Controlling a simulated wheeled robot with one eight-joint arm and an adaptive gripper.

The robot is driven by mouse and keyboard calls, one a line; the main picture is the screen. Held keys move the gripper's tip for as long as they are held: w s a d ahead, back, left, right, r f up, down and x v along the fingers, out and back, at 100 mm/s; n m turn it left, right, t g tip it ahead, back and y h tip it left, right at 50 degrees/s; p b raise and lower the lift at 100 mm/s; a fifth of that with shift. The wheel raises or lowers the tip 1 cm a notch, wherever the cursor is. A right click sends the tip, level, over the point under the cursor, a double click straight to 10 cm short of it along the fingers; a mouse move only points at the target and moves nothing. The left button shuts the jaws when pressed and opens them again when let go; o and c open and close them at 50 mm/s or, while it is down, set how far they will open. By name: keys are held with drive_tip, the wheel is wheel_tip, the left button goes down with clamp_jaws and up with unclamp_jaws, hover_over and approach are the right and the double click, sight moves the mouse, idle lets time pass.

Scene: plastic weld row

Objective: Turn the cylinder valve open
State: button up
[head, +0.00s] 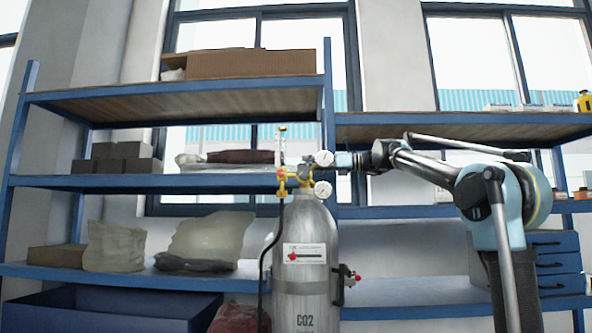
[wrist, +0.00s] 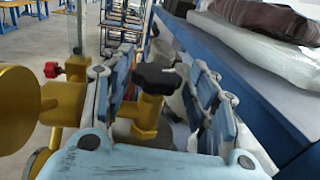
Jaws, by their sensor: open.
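A grey CO2 cylinder (head: 306,255) stands upright in the middle of the head view, with a brass valve (head: 293,178) and round gauges on top. In the wrist view the valve's black handwheel (wrist: 157,80) sits on its brass stem (wrist: 147,112). My gripper (head: 342,161) is at the right of the valve, level with its top. In the wrist view my gripper (wrist: 163,88) is open, with one finger to the left and one to the right of the handwheel. I cannot tell whether either finger touches it. The gauges partly hide the handwheel's side in the head view.
A brass regulator body (wrist: 65,100) with a red knob (wrist: 53,70) is close beside the left finger. Blue shelving (head: 120,184) with boxes and bags stands behind the cylinder. A shelf edge (wrist: 235,85) runs along the right of the wrist view.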

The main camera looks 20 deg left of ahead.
drive_tip(key=a, duration=0.6)
drive_tip(key=shift+s+a, duration=0.2)
drive_tip(key=shift+s, duration=0.1)
drive_tip(key=shift+c, duration=0.3)
drive_tip(key=c, duration=0.9)
drive_tip(key=shift+c, duration=0.6)
